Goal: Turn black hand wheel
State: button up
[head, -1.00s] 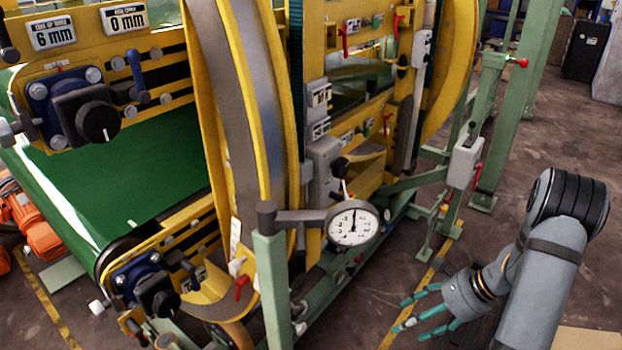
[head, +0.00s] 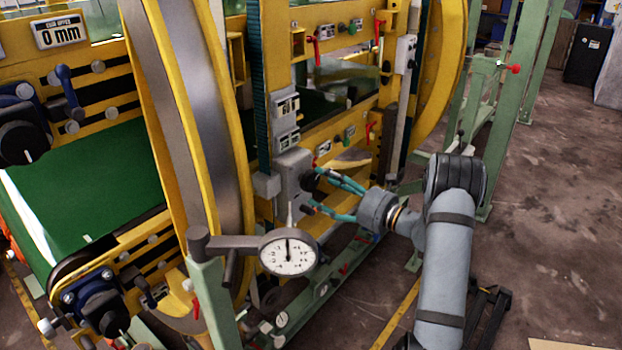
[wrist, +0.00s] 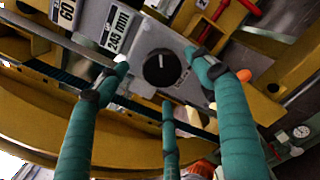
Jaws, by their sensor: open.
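The black hand wheel (wrist: 160,68) is a round knob with a white mark, on the face of a grey box (head: 291,178). In the head view the wheel (head: 308,181) is small and partly hidden by my fingers. My gripper (head: 318,190) has teal fingers with dark and grey tips and is open. In the wrist view the gripper's (wrist: 180,85) fingers spread on both sides of the wheel and below it. The fingers hold nothing. I cannot tell whether any fingertip touches the wheel or the box.
A round dial gauge (head: 288,254) on a green post (head: 212,292) stands left of and below my gripper. Yellow frame beams and a large yellow ring (head: 190,140) crowd the left. Another black knob (head: 22,143) is at far left. The floor (head: 560,220) at right is open.

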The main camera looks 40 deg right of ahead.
aim_at(314, 181)
jog(key=x, duration=0.5)
jog(key=shift+p, duration=0.4)
jog(key=shift+s, duration=0.1)
jog(key=c, duration=1.1)
jog(key=shift+d, duration=0.1)
jog(key=shift+c, duration=0.3)
